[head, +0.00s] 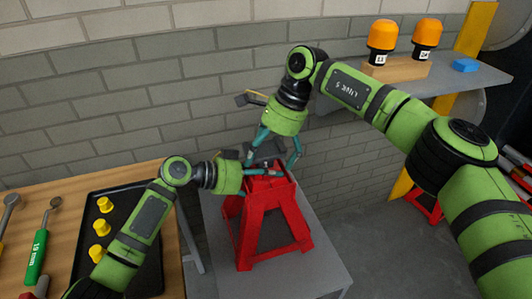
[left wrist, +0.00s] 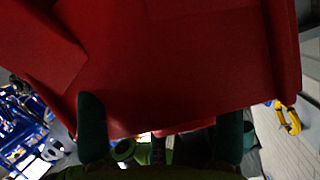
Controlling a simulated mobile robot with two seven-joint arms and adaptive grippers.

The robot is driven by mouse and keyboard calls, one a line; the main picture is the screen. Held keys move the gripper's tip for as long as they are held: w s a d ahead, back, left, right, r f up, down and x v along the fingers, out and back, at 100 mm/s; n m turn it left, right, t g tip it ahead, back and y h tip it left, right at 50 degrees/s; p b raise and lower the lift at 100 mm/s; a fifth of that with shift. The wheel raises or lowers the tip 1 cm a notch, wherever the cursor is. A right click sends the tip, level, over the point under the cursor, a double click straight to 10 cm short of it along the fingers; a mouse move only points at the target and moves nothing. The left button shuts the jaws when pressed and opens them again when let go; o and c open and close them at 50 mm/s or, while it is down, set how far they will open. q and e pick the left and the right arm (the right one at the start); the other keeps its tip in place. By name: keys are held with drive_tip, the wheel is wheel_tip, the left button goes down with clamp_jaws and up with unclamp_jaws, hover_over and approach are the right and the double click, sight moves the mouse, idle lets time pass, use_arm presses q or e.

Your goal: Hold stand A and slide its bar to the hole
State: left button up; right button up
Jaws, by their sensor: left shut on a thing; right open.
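Stand A, a red jack stand (head: 272,222), stands upright on a grey table. My left gripper (head: 264,169) comes in from the left at the stand's top and is shut on the stand. In the left wrist view the red stand (left wrist: 185,60) fills the upper part, with the teal fingers (left wrist: 162,128) at its lower edge. My right gripper (head: 274,157) is open, pointing down over the stand's top, its fingers spread to either side. A dark grey piece (head: 266,150) shows between them; I cannot tell whether it is the bar's head. The hole is not visible.
The grey table (head: 300,284) has bare room before the stand. At left, a wooden bench (head: 60,217) carries a black tray (head: 150,265) with yellow pieces, and tools. At right, a shelf (head: 462,80) holds orange-capped jars in a wooden block (head: 397,69) and a blue block (head: 465,65).

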drive_tip(key=c, duration=1.6)
use_arm(q)
drive_tip(key=shift+f, duration=0.1)
use_arm(e)
drive_tip(key=shift+r, duration=2.4)
drive_tip(key=o, duration=1.6)
drive_tip(key=shift+f, duration=0.1)
drive_tip(key=v, duration=1.2)
